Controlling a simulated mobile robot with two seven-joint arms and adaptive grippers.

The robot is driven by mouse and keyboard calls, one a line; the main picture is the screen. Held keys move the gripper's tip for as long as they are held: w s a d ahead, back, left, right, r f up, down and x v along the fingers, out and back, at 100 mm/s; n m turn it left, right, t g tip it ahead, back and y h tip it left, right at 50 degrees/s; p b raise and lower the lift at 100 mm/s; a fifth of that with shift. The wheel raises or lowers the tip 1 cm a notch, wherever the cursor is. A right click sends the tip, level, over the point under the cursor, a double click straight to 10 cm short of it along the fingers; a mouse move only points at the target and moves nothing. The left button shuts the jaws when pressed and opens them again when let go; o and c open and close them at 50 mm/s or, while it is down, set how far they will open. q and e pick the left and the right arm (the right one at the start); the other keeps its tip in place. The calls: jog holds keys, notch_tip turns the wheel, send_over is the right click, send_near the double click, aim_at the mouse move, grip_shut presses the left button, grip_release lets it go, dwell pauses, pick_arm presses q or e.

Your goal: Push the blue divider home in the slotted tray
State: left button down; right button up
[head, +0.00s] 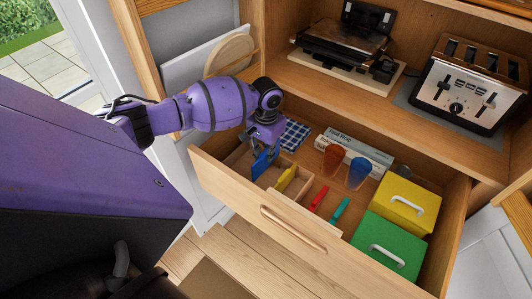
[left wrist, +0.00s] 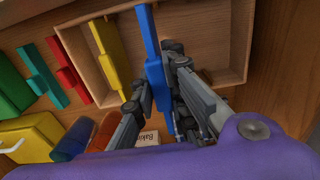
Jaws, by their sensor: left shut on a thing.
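The blue divider (head: 262,166) is held over the slotted tray (head: 303,190), a pale wooden tray in the open drawer. In the left wrist view the blue divider (left wrist: 152,50) spans the tray (left wrist: 240,42), one end at the tray's wall. How deep it sits in its slots cannot be told. My left gripper (head: 266,148) is shut on the blue divider; its fingers (left wrist: 155,100) lie on either side of it. A yellow divider (head: 286,178) stands in the tray beside the blue one, across it. My right gripper is not in view.
In the drawer, red (head: 318,199) and teal (head: 340,211) dividers lie outside the tray. Orange (head: 334,158) and blue (head: 359,172) cups, a food wrap box (head: 350,147), a checked cloth (head: 293,135) and yellow (head: 403,203) and green (head: 390,244) boxes are close by.

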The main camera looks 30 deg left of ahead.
aim_at(266, 168)
pick_arm(q)
jog(key=shift+f+b, duration=0.9)
jog(key=shift+f, duration=2.5)
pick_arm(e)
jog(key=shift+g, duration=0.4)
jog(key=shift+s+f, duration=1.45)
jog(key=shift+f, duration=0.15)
pick_arm(q)
jog(key=c, duration=1.7)
grip_release()
jog(key=shift+o, duration=0.2)
jog(key=shift+r, duration=0.15)
notch_tip(266, 168, up, 12)
jog(key=shift+f, duration=0.15)
